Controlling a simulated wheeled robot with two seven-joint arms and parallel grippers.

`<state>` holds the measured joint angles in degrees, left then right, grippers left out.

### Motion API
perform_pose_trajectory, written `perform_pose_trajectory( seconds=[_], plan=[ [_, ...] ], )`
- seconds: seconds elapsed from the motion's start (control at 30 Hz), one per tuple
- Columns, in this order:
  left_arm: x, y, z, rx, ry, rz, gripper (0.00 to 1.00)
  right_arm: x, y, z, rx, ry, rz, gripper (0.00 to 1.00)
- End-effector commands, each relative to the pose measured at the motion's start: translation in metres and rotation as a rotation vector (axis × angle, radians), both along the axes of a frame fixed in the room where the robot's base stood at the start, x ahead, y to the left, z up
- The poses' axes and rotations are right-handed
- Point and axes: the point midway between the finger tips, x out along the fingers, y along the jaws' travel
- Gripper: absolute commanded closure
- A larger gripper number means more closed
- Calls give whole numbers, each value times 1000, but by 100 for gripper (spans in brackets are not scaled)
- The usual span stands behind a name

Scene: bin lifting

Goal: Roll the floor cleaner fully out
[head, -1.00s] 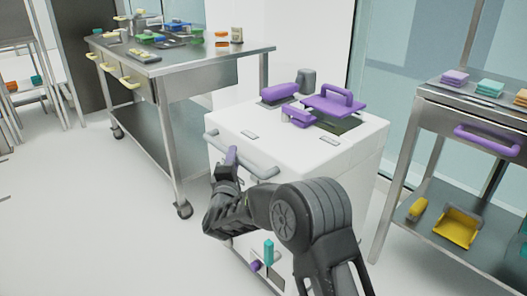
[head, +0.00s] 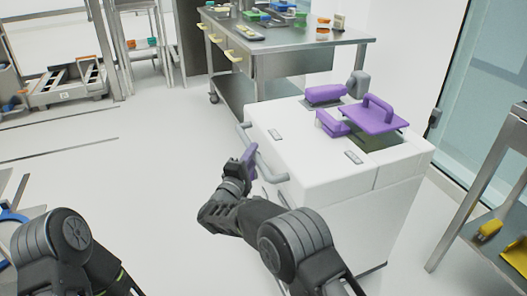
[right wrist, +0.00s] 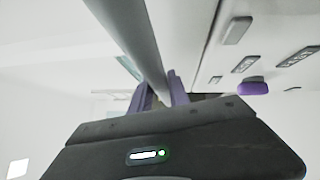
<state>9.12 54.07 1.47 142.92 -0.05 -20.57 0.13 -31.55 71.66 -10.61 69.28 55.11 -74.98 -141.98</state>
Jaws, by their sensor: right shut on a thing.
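The floor cleaner (head: 320,165) is a white box-shaped machine with purple parts on its top, right of centre in the head view. A grey handle bar (head: 264,160) runs along its left side. My right gripper (head: 250,158) has purple fingers and is shut on this bar. In the right wrist view the bar (right wrist: 125,35) passes between the fingers (right wrist: 160,92). My left arm shows at the lower left of the head view, but its gripper is out of the picture.
A steel table (head: 290,42) with food items and containers stands behind the cleaner. Another steel table (head: 500,175) with a yellow dustpan on its shelf is at the right. A glass wall (head: 480,90) is behind. The floor (head: 130,170) left of the cleaner is open.

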Motion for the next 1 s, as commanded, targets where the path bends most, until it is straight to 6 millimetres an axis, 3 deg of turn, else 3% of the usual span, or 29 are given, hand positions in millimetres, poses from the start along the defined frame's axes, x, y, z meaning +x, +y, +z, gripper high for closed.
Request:
perform_pose_trajectory(
  seconds=[0.37, 0.4, 0.63, 1.0],
  plan=[
    [0, 0, 0, 0, 0, 0, 100, 0, 5, 1, 0, -1, 4, 100],
    [0, 0, 0, 0, 0, 0, 100, 0, 5, 1, 0, -1, 4, 76],
    [0, 0, 0, 0, 0, 0, 100, 0, 3, 1, 0, -2, 2, 57],
    [0, 0, 2, 0, 0, 0, 100, -5, 6, 1, -1, -1, 1, 57]
  ],
)
